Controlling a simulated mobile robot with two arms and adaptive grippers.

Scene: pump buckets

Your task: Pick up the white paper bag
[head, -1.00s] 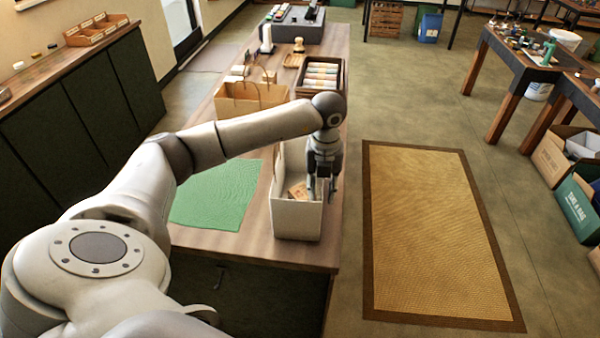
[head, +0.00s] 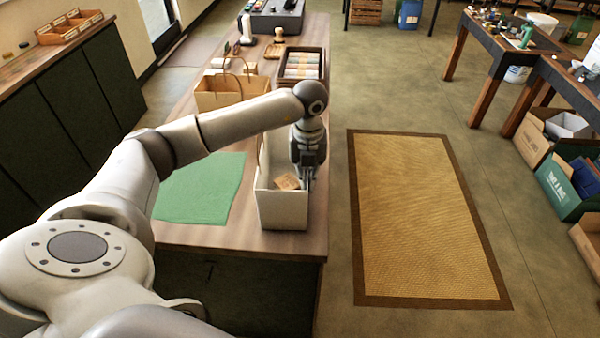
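The white paper bag (head: 282,212) stands upright and open-topped near the front right corner of the long wooden table. A small tan item (head: 287,183) shows inside it. My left gripper (head: 307,180) points down at the bag's right wall, near its top edge. Its fingers look drawn together on that wall, though they are small and partly hidden by the bag. My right gripper is not in view.
A green mat (head: 200,190) lies left of the bag on the table (head: 293,243). A brown paper bag (head: 215,95) and a dark crate of rolls (head: 302,65) stand farther back. A woven rug (head: 420,215) covers the floor to the right.

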